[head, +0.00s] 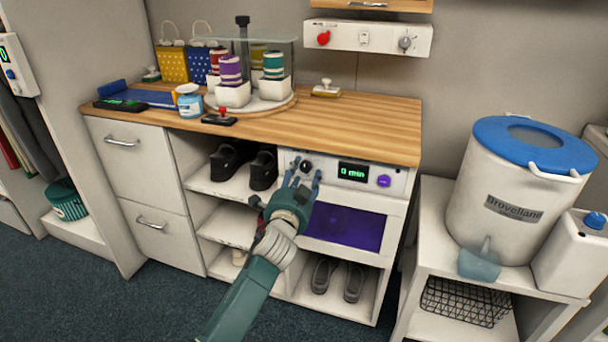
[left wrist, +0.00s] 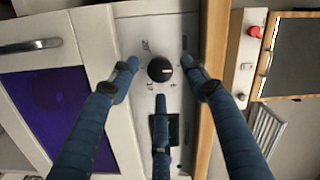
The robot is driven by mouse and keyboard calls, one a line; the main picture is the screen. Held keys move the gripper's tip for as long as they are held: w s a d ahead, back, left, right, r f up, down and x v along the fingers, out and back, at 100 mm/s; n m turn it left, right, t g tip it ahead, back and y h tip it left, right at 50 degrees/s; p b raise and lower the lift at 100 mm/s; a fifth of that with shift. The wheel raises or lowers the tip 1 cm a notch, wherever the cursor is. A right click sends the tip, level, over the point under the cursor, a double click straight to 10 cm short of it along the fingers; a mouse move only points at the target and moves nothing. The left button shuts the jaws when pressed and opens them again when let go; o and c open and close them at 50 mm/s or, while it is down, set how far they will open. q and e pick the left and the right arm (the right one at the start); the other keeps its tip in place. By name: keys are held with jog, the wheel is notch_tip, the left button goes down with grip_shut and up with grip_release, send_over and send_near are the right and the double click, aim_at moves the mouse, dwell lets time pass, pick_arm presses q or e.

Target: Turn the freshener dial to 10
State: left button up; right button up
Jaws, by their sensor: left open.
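A black round dial (head: 306,167) sits on the white front panel (head: 328,169) of a cabinet unit below the wooden counter. A display (head: 353,172) on the same panel reads "0 min" in green. My left gripper (head: 304,177) is open in front of the dial. In the left wrist view its blue fingers (left wrist: 165,82) are spread around the dial, with visible gaps; contact cannot be told. My right gripper is out of view.
A purple knob (head: 384,181) sits right of the display, above a purple window (head: 346,227). Shoes (head: 228,160) stand on open shelves to the left. The counter (head: 345,122) above holds several items at left and is clear at right. A white bin (head: 512,205) stands at right.

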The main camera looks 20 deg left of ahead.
pick_arm(q)
jog(key=shift+w+a, duration=0.1)
jog(key=shift+w, duration=0.75)
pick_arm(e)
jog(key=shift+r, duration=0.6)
pick_arm(q)
jog(key=c, duration=1.2)
jog(key=shift+o, duration=0.2)
